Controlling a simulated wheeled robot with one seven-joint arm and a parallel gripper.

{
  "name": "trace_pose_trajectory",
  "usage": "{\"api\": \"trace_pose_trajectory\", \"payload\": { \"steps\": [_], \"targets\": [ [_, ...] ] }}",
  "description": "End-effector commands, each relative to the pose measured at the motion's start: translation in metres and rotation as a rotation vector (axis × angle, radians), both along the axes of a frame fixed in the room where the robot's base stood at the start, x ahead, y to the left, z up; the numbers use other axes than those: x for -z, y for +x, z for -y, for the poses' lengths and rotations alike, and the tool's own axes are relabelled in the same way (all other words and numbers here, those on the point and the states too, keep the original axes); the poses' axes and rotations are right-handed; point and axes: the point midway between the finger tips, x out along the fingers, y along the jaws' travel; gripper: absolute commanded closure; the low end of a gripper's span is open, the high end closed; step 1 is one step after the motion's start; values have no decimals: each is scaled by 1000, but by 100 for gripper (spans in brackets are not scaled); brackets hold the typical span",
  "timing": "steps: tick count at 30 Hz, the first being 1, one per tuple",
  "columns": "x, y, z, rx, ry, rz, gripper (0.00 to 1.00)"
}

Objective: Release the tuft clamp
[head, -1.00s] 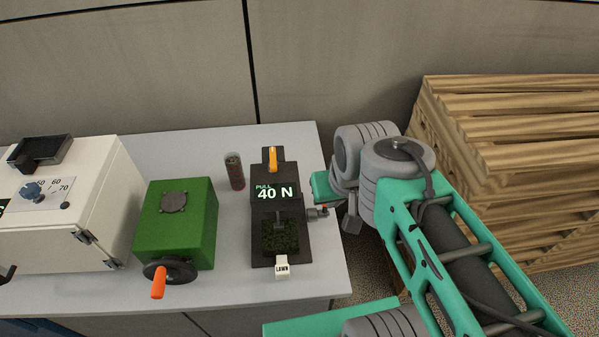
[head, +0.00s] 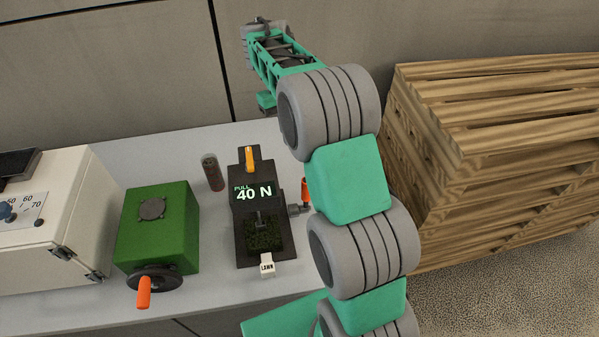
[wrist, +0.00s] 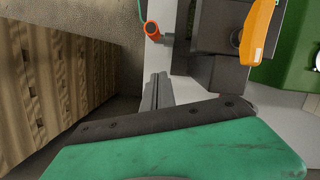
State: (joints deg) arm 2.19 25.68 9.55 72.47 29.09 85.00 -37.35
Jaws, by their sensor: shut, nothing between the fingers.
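The black pull tester (head: 243,205) stands on the grey bench and its display reads "PULL 40 N". A small clamp post (head: 262,222) rises from the dark green tuft (head: 263,238) at its front, above a white "LAWN" tag (head: 266,264). An orange crank handle (head: 305,192) stands upright on its right side and shows from above in the wrist view (wrist: 152,29). A yellow-orange lever (head: 249,159) is on top, large in the wrist view (wrist: 257,32). My gripper (wrist: 158,92) is shut and empty, apart from the handle and lever. Its fingertips are hidden in the head view.
A green box (head: 157,228) with an orange-handled crank (head: 144,291) stands left of the tester. A dark cylinder (head: 213,171) stands between them. A white cabinet (head: 60,225) is at far left. Stacked wooden pallets (head: 500,150) stand right of the bench. A panel wall is behind.

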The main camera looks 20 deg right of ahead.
Motion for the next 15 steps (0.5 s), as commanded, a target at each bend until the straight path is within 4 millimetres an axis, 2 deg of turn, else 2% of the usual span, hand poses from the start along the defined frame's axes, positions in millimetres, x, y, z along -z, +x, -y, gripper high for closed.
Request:
{"api": "trace_pose_trajectory", "payload": {
  "steps": [5, 15],
  "targets": [
    [18, 2, 0, -1, 8, -13, 100],
    [82, -16, 2, -1, 7, -13, 100]
  ]
}}
